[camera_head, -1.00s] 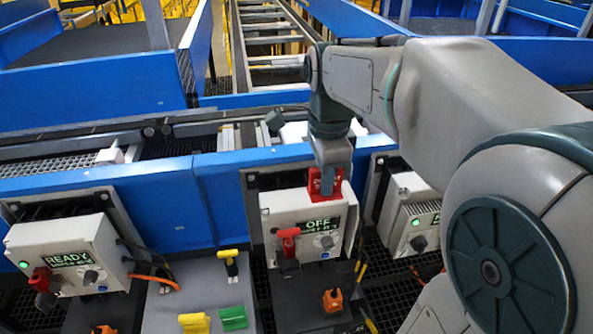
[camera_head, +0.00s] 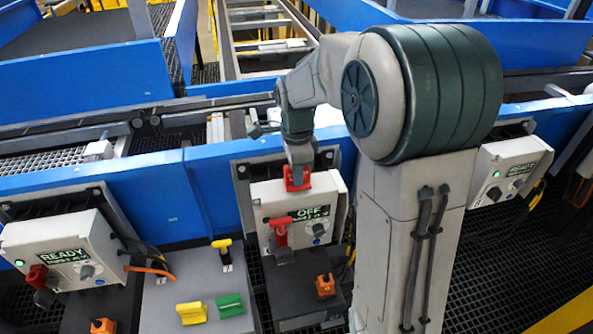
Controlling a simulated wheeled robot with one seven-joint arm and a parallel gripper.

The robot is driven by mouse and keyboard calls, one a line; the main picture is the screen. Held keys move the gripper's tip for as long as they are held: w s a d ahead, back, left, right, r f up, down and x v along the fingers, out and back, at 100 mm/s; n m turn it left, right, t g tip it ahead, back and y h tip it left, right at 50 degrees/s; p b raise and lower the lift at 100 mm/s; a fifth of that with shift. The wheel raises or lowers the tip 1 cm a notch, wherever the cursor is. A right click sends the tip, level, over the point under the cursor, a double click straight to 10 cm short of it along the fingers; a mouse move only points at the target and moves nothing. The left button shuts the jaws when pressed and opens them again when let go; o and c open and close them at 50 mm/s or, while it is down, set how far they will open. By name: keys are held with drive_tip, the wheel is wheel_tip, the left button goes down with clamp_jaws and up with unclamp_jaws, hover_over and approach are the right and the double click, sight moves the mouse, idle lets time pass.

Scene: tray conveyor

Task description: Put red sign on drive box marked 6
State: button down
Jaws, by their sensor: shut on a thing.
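The red sign (camera_head: 297,182) is in my gripper (camera_head: 298,170), at the top rear edge of the middle drive box. Whether it touches the box cannot be told. The jaws are shut on it, and its face is mostly too small to read. The middle drive box (camera_head: 262,193) is white, with a dark display reading OFF, a red switch handle (camera_head: 280,232) on its front and a knob at the right. I cannot make out a number 6 on any box.
Another drive box (camera_head: 45,238) reading READY with a green light stands left. A third (camera_head: 505,165) stands right. Yellow (camera_head: 191,313) and green (camera_head: 230,305) blocks lie on a grey plate. An orange piece (camera_head: 325,286) sits below the middle box. A blue rail (camera_head: 170,185) runs behind.

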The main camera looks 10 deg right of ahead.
drive_tip(key=shift+f, duration=0.2)
drive_tip(key=shift+f, duration=0.15)
drive_tip(key=c, duration=1.4)
unclamp_jaws()
drive_tip(key=shift+r, duration=0.2)
